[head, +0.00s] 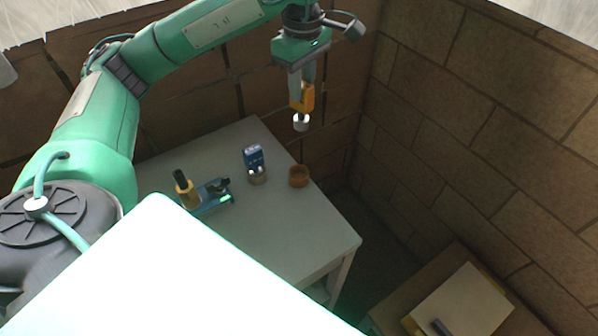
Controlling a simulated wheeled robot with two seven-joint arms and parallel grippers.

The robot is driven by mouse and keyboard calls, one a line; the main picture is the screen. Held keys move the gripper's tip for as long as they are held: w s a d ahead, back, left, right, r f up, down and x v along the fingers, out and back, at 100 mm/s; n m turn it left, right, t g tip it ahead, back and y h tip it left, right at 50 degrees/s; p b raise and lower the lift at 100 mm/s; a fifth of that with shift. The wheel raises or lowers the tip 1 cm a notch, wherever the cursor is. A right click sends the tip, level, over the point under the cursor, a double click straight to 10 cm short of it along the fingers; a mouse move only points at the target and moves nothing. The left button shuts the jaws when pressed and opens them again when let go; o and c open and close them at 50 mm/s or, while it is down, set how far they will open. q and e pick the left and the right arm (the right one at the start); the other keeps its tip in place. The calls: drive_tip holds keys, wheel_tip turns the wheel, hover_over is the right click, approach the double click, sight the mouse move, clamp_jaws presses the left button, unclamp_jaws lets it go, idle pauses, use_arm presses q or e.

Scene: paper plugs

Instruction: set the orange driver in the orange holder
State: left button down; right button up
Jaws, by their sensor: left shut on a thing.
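My left gripper (304,86) hangs down at the upper middle of the head view. It is shut on the orange driver (307,98), whose pale, wide end (301,122) points down. The driver is in the air, clear of the table. The orange holder (298,176), a small round brownish-orange cup, stands on the grey table (285,225) near its right edge. In the picture it is almost straight below the driver, with a gap between them. The holder's inside is too small to make out. My right gripper is not in view.
Left of the holder, a blue item (253,156) stands at a small tan round holder (257,176). Further left are a yellow-and-black item (186,188) and a dark device with a green light (226,198). Brick walls (480,110) close the back and right. The table's front right is clear.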

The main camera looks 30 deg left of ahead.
sight(299, 118)
use_arm(q)
drive_tip(key=shift+a+r+n, duration=0.2)
drive_tip(key=shift+r+n, duration=0.1)
drive_tip(key=shift+r, duration=0.1)
drive_tip(key=shift+a, duration=0.1)
wheel_tip(299, 118, down, 9)
drive_tip(key=shift+s+r+b, duration=0.1)
drive_tip(key=shift+r+b, duration=0.1)
drive_tip(key=shift+b, duration=0.1)
wheel_tip(299, 118, down, 11)
drive_tip(key=p, duration=0.2)
drive_tip(key=shift+f, duration=0.15)
